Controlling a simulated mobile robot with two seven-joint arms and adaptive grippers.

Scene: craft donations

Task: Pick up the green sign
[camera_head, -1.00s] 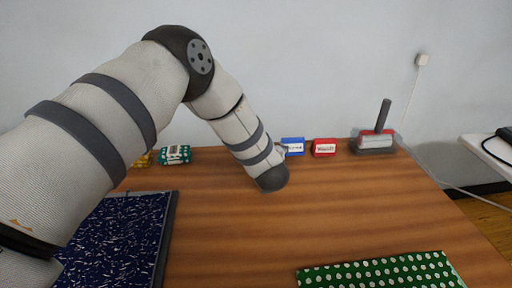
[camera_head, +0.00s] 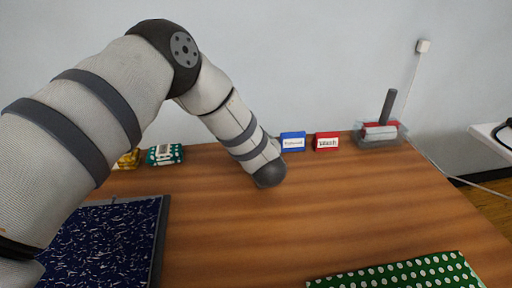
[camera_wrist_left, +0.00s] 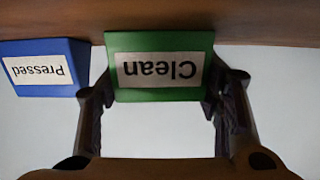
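The green sign (camera_wrist_left: 160,66), labelled "Clean", appears upside down in the left wrist view, with its base against the wooden table. My left gripper (camera_wrist_left: 161,88) is open around it, one finger on each side. The fingertips are very close to the sign's sides; whether they touch cannot be told. In the head view my left forearm hides the green sign and most of the gripper. My right gripper is in neither view.
A blue "Pressed" sign (camera_wrist_left: 44,70) stands close beside the green one; it also shows in the head view (camera_head: 293,142). A red sign (camera_head: 327,142) and a clear bin (camera_head: 368,138) stand farther right. A dark blue mat (camera_head: 100,240) and green dotted mat (camera_head: 400,274) lie nearer. The table's middle is clear.

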